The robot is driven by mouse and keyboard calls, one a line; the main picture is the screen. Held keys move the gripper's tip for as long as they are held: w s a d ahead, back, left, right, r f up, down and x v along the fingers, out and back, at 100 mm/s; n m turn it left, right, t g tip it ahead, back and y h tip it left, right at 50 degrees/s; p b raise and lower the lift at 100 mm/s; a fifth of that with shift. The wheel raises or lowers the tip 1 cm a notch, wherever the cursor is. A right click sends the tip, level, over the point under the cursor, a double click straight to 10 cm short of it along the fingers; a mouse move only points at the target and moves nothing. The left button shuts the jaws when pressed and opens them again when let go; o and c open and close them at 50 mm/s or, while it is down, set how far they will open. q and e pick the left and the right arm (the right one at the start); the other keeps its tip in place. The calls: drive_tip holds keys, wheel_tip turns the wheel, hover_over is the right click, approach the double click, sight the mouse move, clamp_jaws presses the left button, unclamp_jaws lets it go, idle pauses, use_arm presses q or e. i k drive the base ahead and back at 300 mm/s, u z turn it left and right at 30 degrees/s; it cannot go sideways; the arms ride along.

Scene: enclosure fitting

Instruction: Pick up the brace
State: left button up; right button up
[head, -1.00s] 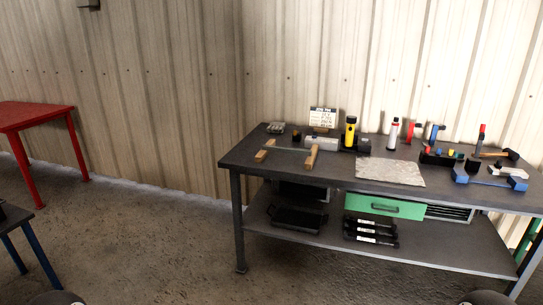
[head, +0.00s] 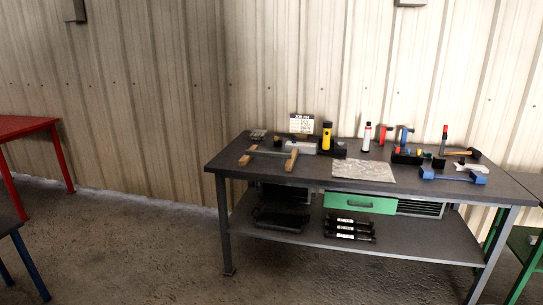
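On the dark workbench (head: 300,174) lies a grey bar with two wooden end pieces (head: 268,153), near its left end. A blue piece with two thick ends joined by a thinner bar (head: 453,177) lies at the right front part of the bench top. I cannot tell for certain which of these is the brace. Both rest on the bench, with nothing holding them. Neither of my grippers is in view.
A yellow-and-black flashlight (head: 327,136), a white tube (head: 366,137), a small sign (head: 301,123) and a hammer (head: 463,153) stand or lie along the bench's back. A grey mat (head: 363,171) lies mid-bench. A red table (head: 25,126) is at left. Floor before the bench is clear.

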sight(248, 152)
drive_tip(key=z, duration=0.05)
drive_tip(key=i, duration=0.9)
drive_tip(key=u, duration=0.1)
